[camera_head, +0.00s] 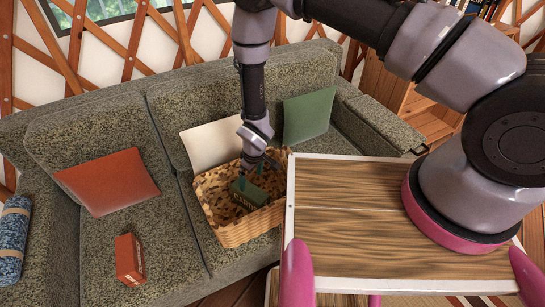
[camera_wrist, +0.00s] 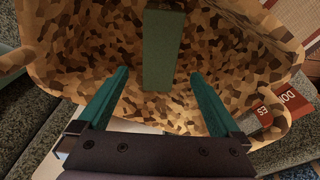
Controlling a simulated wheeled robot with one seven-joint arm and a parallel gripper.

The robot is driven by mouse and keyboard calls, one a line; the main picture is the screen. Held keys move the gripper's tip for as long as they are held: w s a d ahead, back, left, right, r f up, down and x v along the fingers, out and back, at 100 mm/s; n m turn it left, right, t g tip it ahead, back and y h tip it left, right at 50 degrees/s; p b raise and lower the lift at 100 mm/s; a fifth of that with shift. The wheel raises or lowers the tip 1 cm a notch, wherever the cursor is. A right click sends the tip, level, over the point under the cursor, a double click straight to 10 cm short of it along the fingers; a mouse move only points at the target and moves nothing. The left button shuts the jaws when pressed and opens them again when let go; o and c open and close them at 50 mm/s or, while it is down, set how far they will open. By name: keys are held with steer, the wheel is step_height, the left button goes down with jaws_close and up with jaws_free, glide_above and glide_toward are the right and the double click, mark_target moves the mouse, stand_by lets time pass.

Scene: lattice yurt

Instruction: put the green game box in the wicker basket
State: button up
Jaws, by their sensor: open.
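The green game box (camera_head: 249,194) lies inside the wicker basket (camera_head: 237,232), which stands on the sofa seat. In the wrist view the green box (camera_wrist: 163,50) shows as a narrow green block against the patterned inside of the basket (camera_wrist: 85,60). My gripper (camera_head: 251,176) points down into the basket just over the box. In the wrist view my gripper (camera_wrist: 159,73) is open, its two teal fingers spread wide with a gap on either side of the box. The box is not held. Its underside is hidden.
A red box (camera_head: 129,258) stands on the seat left of the basket. Red (camera_head: 108,182), white (camera_head: 212,144) and green (camera_head: 308,116) cushions lean on the sofa back. A blue roll (camera_head: 13,240) lies far left. A wooden shelf (camera_head: 390,95) stands behind the sofa's right arm.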

steer(key=w+d+r+m+t, duration=0.15)
steer(key=w+r, duration=0.35)
steer(key=r, duration=0.5)
steer(key=w+d+r+m, duration=0.25)
steer(key=w+r, duration=0.25)
steer(key=r, duration=0.4)
steer(key=w+d+r+m, duration=0.1)
steer(key=w+d+r, duration=0.3)
steer(key=r, duration=0.6)
steer(key=w+d+r+m+t, duration=0.1)
steer(key=d+r, duration=0.2)
steer(key=r, duration=0.4)
steer(key=w+d+r+m, duration=0.1)
steer(key=d+r+m, duration=0.1)
steer(key=d+r, duration=0.3)
steer(key=s+d+r+m+t, duration=0.1)
steer(key=s+d+r+m, duration=0.15)
steer(key=d+r, duration=0.5)
steer(key=s+d+r+m+t, duration=0.1)
steer(key=s+d+r, duration=0.35)
steer(key=r, duration=0.55)
steer(key=s+d+r+m+t, duration=0.1)
steer(key=s+d+r+m, duration=0.1)
steer(key=s, duration=0.5)
steer(key=s+d+r+m, duration=0.2)
steer(key=s+d+r, duration=0.3)
steer(key=s+d, duration=0.1)
steer(key=shift+s+d+t, duration=0.35)
steer(key=shift+s, duration=0.3)
